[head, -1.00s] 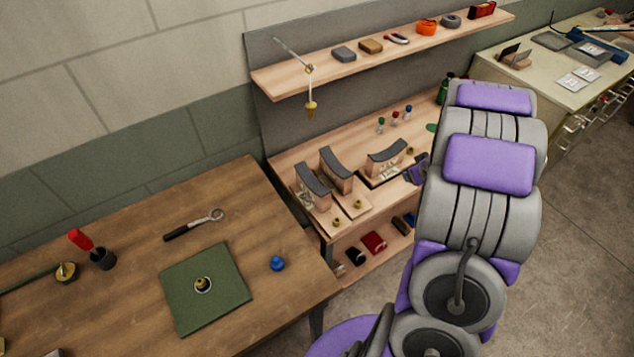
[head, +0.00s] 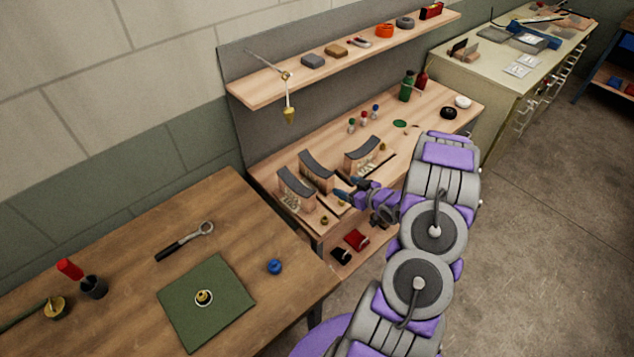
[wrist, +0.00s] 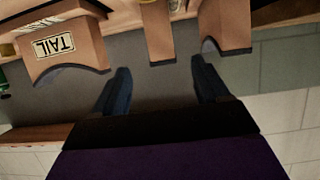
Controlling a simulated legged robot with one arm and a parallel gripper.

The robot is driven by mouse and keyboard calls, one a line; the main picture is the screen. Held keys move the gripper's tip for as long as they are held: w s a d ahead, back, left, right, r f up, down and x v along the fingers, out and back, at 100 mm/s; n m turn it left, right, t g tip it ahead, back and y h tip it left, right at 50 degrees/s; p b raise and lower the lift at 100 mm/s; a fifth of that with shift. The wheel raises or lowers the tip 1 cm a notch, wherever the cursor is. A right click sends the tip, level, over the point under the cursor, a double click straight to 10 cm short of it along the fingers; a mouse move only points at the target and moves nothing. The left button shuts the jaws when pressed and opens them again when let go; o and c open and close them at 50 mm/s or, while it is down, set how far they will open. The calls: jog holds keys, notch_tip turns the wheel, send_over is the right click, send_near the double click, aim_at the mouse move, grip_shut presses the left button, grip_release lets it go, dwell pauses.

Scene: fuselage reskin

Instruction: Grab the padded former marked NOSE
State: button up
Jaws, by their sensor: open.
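Three wooden formers with dark padded curved tops stand on the workbench: a left one (head: 296,187), a middle one (head: 317,171) and a right one (head: 362,155). I cannot read a NOSE label on any. In the wrist view, which is upside down, a former marked TAIL (wrist: 62,48) is at left. Two more formers, one in the middle (wrist: 160,32) and one at right (wrist: 226,24), show no readable label there. My gripper (wrist: 163,82) is open and empty, its fingers pointing towards the formers. In the head view my gripper (head: 348,189) is just in front of them.
A shelf (head: 340,62) with small tools hangs above the workbench, and a plumb bob (head: 289,115) hangs from it. Small bottles (head: 364,118) stand behind the formers. A brown table (head: 130,240) with a green mat (head: 206,302) is at left. Floor at right is clear.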

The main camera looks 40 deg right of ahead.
aim_at(323, 176)
jog(key=b+x, duration=0.2)
jog(key=x, duration=1.1)
jog(key=shift+w+d, duration=0.1)
jog(key=shift+w, duration=0.1)
jog(key=shift+r, duration=0.1)
jog(key=shift+c, duration=0.7)
grip_shut()
